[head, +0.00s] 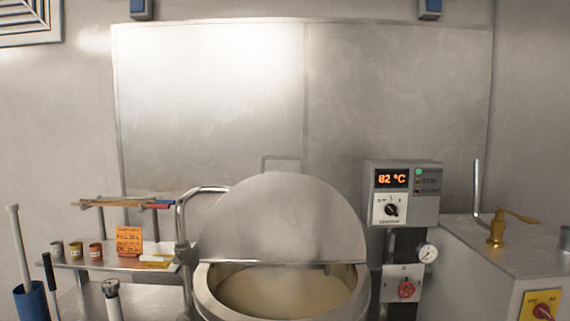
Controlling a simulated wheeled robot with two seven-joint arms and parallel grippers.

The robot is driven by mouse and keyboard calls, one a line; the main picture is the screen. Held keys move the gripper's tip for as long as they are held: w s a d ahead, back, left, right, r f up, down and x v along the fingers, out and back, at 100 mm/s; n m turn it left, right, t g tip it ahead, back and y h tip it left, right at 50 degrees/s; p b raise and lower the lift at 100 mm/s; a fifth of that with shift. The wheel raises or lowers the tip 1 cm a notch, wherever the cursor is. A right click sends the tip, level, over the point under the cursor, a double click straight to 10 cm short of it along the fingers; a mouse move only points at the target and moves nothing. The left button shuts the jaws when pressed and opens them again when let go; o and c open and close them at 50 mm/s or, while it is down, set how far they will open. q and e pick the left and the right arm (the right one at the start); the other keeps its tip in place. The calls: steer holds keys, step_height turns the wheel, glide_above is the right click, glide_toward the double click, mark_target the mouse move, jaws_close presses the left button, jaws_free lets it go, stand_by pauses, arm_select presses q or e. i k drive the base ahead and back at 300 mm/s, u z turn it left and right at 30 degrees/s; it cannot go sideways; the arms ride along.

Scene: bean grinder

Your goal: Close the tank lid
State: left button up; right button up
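The tank (205,296) is a round steel vessel at the bottom centre of the head view, its lower part cut off by the frame. Its lid (280,220) is a half-disc of brushed steel that stands raised at the back of the opening, with its straight edge across the rim. A thin handle (281,158) shows behind the lid's top. The front half of the opening is uncovered and shows a pale, cream-coloured content (285,293). Neither of my grippers is in view.
A control box (403,193) reading 82 °C, a gauge (427,252) and a red knob (406,289) stand right of the tank. A bent pipe (182,225) rises at its left. A shelf (130,263) with small jars is further left; a steel cabinet (490,265) is at right.

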mark_target(359, 252)
steer(key=u, duration=2.85)
steer(key=k, duration=1.2)
steer(key=z, duration=1.55)
